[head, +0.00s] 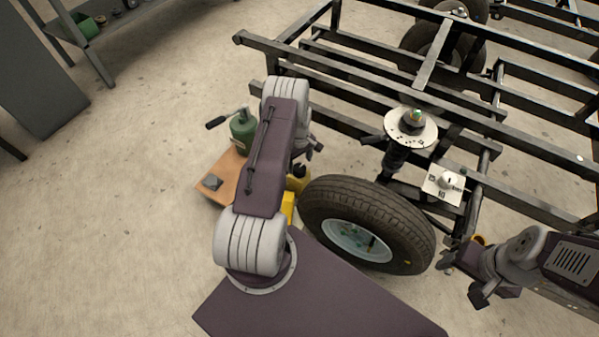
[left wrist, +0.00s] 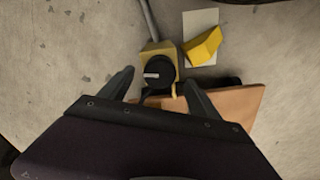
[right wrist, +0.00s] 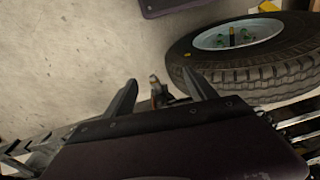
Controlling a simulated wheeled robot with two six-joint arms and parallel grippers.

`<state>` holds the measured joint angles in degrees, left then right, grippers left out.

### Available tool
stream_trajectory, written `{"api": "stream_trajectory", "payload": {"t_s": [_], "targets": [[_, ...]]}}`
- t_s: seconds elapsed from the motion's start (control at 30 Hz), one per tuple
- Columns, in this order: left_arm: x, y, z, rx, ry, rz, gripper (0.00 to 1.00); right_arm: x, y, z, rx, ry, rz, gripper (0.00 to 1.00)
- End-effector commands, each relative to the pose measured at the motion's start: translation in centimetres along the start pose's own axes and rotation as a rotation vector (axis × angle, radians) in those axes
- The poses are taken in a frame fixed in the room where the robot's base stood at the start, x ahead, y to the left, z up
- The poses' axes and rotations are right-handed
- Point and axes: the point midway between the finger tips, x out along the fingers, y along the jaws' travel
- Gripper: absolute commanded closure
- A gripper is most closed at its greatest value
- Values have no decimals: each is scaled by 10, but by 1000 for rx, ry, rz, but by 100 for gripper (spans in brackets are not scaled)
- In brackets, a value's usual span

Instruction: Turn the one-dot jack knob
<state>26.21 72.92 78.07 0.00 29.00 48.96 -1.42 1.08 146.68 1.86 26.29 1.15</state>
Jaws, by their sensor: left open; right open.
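A black round knob (left wrist: 155,73) with a pale bar mark sits on a yellow jack body (left wrist: 160,48), from which a grey rod runs up the left wrist view. No dot on the knob is clear to me. In the head view a small dark knob (head: 299,171) shows beside the wheel, partly behind my arm. My left gripper (left wrist: 158,88) is open, with the knob between and just beyond its fingertips in the picture; I see no contact. It also shows in the head view (head: 311,147). My right gripper (head: 463,275) is open, right of the wheel; a small brownish part (right wrist: 157,90) shows between its fingers.
A tyred wheel (head: 318,204) stands between my grippers. The dark frame (head: 340,88) carries a strut with a white disc (head: 398,128) and a white dial card (head: 437,192). A green canister (head: 243,132), wooden board (head: 226,170) and yellow block (left wrist: 204,47) are near.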

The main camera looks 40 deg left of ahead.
Motion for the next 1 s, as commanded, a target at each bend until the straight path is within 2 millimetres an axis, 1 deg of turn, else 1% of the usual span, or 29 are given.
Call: {"api": "stream_trajectory", "payload": {"t_s": [0.03, 0.1, 0.17, 0.27, 0.47, 0.5, 0.57, 0.6, 0.7, 1.0], "targets": [[21, 0, 0, 0, 0, 0, 28, 17, 0, 2, 0, 0, 0, 35], [35, 0, 0, 0, -1, -1, 28, 27, 0, 3, 0, 0, 0, 35], [44, 0, 0, 0, 0, 0, 28, 32, 1, 3, 0, 0, 0, 35], [49, 0, 0, 0, 0, 0, 28, 35, 1, 4, 0, 0, 0, 35], [46, 0, 0, 0, 0, 0, 28, 32, 1, 3, 0, 0, 0, 35], [46, 0, 0, 0, 0, 0, 39, 32, 1, 3, 0, 0, 0, 35], [46, 0, 0, 0, 0, 0, 56, 32, 1, 3, 0, 0, 0, 35], [46, 0, 0, 0, 0, 0, 67, 32, 1, 3, 0, 0, 0, 35], [46, 0, 0, 0, 0, 0, 91, 32, 1, 3, 0, 0, 0, 35], [46, 0, 0, 47, 0, 0, 91, 29, 1, 3, 0, 0, 0, 35]]}}
